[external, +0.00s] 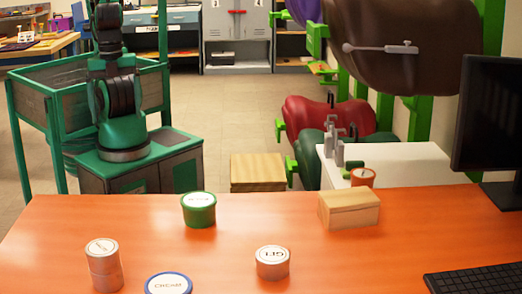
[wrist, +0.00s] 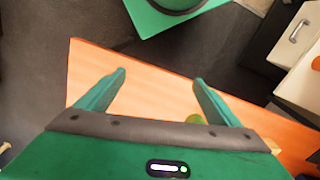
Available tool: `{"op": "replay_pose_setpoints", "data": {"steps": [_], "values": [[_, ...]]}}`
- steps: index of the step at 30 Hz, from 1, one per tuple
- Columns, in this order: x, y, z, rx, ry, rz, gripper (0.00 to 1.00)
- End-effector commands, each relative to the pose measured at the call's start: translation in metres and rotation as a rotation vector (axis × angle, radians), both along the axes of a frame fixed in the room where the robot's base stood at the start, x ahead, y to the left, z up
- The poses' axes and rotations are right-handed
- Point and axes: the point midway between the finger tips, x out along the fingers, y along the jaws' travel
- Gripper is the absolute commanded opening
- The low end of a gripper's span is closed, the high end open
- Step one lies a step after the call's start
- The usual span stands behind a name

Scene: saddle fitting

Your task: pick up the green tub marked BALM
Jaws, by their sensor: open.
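The green tub (external: 198,216), with a white lid label too small to read surely, stands upright on the orange table (external: 330,262), near its far edge in the external view. In the wrist view a small greenish-yellow round piece (wrist: 195,118), probably this tub, shows beside the right finger and is mostly hidden. My gripper (wrist: 160,76) is open, with nothing between its green fingers, above the table edge and grey floor. I cannot make out my gripper in the external view, where my arm stands upright behind the table.
A blue-rimmed CREAM tub (external: 168,286), a grey GEL tub (external: 272,264) and a stacked pair of tins (external: 104,266) stand nearer the camera. A wooden box (external: 349,210) and an orange tin (external: 362,177) are to the right, with a keyboard (external: 478,280) and monitor (external: 490,110).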

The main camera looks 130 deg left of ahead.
Motion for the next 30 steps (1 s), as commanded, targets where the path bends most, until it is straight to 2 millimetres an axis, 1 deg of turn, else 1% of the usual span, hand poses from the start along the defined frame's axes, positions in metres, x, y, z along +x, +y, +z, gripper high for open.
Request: {"op": "replay_pose_setpoints", "data": {"steps": [7, 8, 14, 20, 23, 26, 30], "values": [[0.002, 0.0, 0.045, -0.002, -0.003, 0.001, 0.87], [0.004, 0.0, 0.046, -0.001, -0.001, 0.011, 0.87], [0.029, -0.001, 0.039, 0.016, -0.015, 0.137, 0.87], [0.06, -0.001, 0.032, 0.043, -0.047, 0.297, 0.87], [0.081, -0.001, 0.026, 0.069, -0.075, 0.402, 0.87], [0.107, -0.001, 0.018, 0.107, -0.122, 0.533, 0.87], [0.148, 0.001, 0.005, 0.179, -0.233, 0.741, 0.87]]}}
